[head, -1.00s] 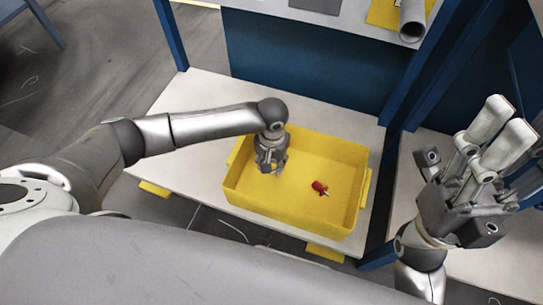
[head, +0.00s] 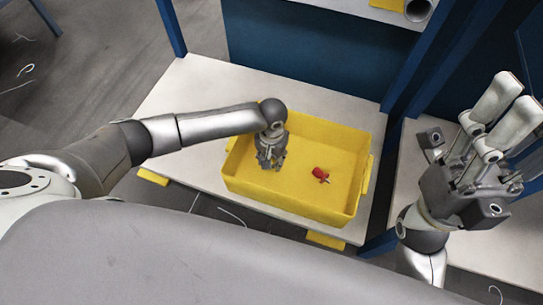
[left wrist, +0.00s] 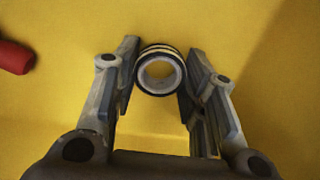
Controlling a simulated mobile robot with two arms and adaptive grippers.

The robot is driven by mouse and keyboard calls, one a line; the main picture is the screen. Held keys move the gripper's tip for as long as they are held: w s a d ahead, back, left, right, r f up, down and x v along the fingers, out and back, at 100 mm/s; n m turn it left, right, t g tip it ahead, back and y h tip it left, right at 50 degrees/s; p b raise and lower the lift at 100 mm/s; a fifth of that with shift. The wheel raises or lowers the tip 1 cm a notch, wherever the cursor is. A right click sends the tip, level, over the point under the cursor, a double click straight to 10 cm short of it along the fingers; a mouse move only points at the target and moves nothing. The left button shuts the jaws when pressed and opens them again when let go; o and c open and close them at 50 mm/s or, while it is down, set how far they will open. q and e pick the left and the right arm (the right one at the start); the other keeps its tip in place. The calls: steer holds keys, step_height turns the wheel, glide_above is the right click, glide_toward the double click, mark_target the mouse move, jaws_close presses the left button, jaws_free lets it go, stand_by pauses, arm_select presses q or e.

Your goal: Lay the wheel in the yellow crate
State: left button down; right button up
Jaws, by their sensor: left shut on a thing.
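The wheel (left wrist: 160,73), a small ring with a pale rim and dark bands, shows in the left wrist view between the fingertips of my left gripper (left wrist: 160,80). My left gripper is shut on it. In the head view my left gripper (head: 270,160) points down inside the left part of the yellow crate (head: 215,185), and the wheel is hidden there. The crate's yellow floor fills the background of the left wrist view; I cannot tell whether the wheel touches it. My right gripper (head: 518,93) is raised at the right, open and empty, away from the crate.
A red object (head: 320,174) lies on the crate floor right of my left gripper, and its edge shows in the left wrist view (left wrist: 14,57). The crate stands on a pale table (head: 185,110) with blue posts. The crate's right part has free room.

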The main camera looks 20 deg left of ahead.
arm_select(q)
steer(key=shift+f, duration=0.45)
steer(key=c, duration=0.8)
jaws_free()
step_height(320, 180, up, 12)
